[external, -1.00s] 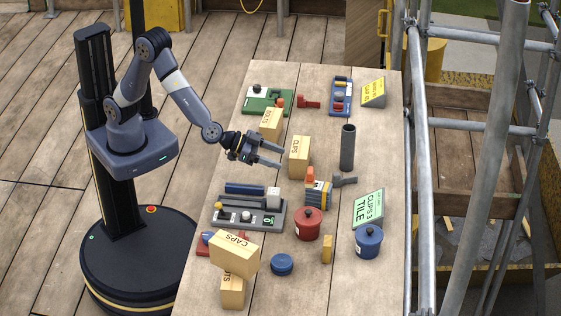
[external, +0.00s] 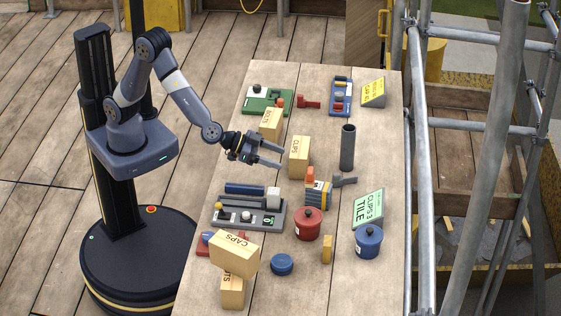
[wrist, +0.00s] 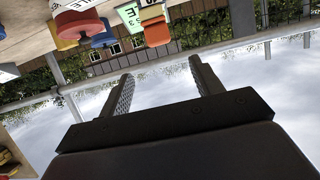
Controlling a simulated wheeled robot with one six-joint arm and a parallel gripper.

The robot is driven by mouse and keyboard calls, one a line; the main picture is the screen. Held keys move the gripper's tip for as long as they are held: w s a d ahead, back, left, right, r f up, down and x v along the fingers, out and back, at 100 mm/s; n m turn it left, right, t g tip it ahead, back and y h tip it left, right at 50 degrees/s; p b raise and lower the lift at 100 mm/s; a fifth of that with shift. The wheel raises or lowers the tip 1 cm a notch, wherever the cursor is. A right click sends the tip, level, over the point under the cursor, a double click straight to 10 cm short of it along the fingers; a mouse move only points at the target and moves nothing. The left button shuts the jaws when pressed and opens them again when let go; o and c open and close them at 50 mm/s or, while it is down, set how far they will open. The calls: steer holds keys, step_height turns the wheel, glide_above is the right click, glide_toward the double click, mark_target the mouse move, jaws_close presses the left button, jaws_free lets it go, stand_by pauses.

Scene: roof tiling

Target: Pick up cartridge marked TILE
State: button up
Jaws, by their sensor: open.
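An orange-ended item also shows in the wrist view (wrist: 156,31), beside the green sign (wrist: 130,14). My gripper (external: 281,157) is open and empty, above the table beside the CLIPS box, up and left of the striped block. In the wrist view its two fingers (wrist: 162,85) are apart with nothing between them.
The CLIPS box (external: 299,156) stands close to my gripper. A dark upright tube (external: 347,148), a red pot (external: 307,224) and a blue pot (external: 369,241) stand around the striped block. A grey tray (external: 247,216) lies to its left. Scaffold poles (external: 421,160) rise beyond the right edge.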

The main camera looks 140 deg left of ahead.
steer(key=d+f+n+b, duration=0.1)
steer(key=n+b, duration=0.1)
steer(key=n, duration=0.2)
steer(key=n+b, duration=0.8)
steer(key=n, duration=1.9)
glide_toward(279, 197)
steer(key=shift+s+a, duration=0.9)
steer(key=shift+a, duration=0.2)
steer(key=n, duration=0.1)
steer(key=n+b, duration=0.1)
steer(key=n, duration=0.1)
steer(key=d+n, duration=0.1)
steer(key=shift+s+f+n, duration=0.2)
steer(key=shift+f+n, duration=0.2)
steer(key=x, duration=0.5)
steer(key=shift+w+a+f, duration=0.1)
steer(key=shift+w+f, duration=0.05)
steer(key=shift+f, duration=0.05)
steer(key=shift+p+x, duration=0.55)
steer(key=shift+x, duration=2.1)
steer(key=shift+f, duration=0.15)
steer(key=shift+c, duration=0.4)
